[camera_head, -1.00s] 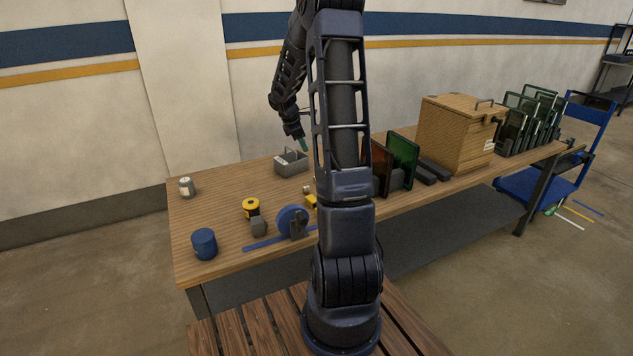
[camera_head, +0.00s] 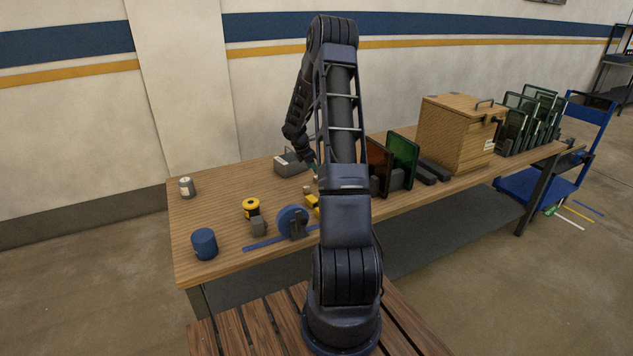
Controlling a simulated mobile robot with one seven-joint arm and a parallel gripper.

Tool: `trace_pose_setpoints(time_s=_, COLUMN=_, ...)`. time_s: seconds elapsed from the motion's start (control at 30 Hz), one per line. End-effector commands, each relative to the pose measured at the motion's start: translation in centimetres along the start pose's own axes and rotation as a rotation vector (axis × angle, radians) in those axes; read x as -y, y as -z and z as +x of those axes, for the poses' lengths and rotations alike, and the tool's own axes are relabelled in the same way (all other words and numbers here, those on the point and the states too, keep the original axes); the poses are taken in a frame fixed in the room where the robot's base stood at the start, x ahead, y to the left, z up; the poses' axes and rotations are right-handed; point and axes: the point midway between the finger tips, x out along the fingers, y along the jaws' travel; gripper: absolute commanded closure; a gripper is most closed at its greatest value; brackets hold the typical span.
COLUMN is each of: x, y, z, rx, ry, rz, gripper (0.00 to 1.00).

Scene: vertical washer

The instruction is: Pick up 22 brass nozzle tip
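My gripper (camera_head: 314,166) is low over the table, just right of the grey tote box, and partly hidden behind my own arm. A small greenish part shows at its tip. I cannot see whether its fingers are apart or closed. I cannot pick out a brass nozzle tip for certain. A few tiny items lie by the yellow object (camera_head: 312,203) below the gripper, partly covered by my arm.
On the wooden table (camera_head: 215,218) stand a grey tote box (camera_head: 290,163), a light can (camera_head: 186,187), a blue cylinder (camera_head: 204,243), a yellow tape measure (camera_head: 251,207) and a blue disc (camera_head: 292,220). Orange and green panels (camera_head: 403,157) and a wooden box (camera_head: 457,132) stand right.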

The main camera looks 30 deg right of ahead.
Motion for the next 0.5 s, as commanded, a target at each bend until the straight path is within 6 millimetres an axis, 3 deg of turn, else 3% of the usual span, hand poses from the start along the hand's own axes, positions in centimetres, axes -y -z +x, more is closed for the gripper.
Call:
trace_pose_setpoints(time_s=0.27, x=-0.1, y=0.0, z=1.9, rx=0.0, ry=0.001, rz=0.0, gripper=0.6)
trace_pose_setpoints(time_s=0.5, x=-0.4, y=0.1, z=5.0, rx=-0.001, ry=0.002, rz=0.001, gripper=0.6)
